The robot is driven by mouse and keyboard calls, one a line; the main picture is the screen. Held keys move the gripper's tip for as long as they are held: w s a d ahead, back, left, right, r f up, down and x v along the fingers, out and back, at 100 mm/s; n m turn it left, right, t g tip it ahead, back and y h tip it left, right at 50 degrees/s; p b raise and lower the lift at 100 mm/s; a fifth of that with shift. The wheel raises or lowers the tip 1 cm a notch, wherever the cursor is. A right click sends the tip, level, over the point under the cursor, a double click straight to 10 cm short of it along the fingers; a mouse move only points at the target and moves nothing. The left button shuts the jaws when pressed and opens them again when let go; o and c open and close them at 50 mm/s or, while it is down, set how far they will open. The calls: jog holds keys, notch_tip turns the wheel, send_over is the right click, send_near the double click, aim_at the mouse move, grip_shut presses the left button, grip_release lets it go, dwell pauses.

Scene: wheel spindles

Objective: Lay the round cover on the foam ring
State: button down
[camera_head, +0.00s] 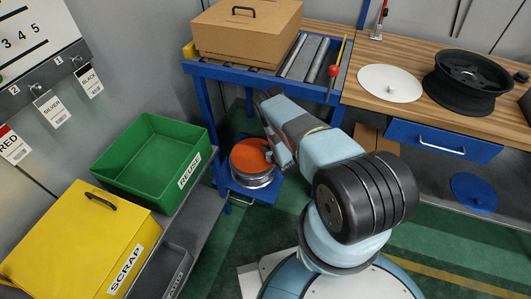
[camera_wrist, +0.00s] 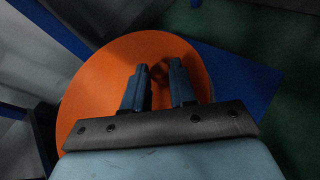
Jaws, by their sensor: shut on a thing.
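An orange round cover (camera_head: 247,157) is over a silver round wheel or stack (camera_head: 254,181) on a low blue stand. I cannot tell whether the cover touches what is below it. The orange cover (camera_wrist: 95,85) also fills the middle of the wrist view. My gripper (camera_wrist: 160,72) is shut on a small knob near the middle of the cover, its fingers on both sides. In the head view my gripper (camera_head: 275,155) partly hides the cover's right edge. I cannot make out a foam ring for certain.
A white disc (camera_head: 391,84) with a knob and a black wheel (camera_head: 466,83) are on the wooden bench. A blue disc (camera_head: 474,193) is below it. A cardboard box (camera_head: 245,30) sits on the roller conveyor. Green (camera_head: 148,150) and yellow (camera_head: 75,238) bins stand at left.

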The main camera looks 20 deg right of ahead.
jog(key=shift+f, duration=1)
jog(key=shift+f, duration=0.15)
jog(key=c, duration=0.9)
grip_release()
jog(key=shift+s+r, duration=0.1)
jog(key=shift+r, duration=0.1)
jog(key=v, duration=1.2)
jog(key=shift+f, duration=0.1)
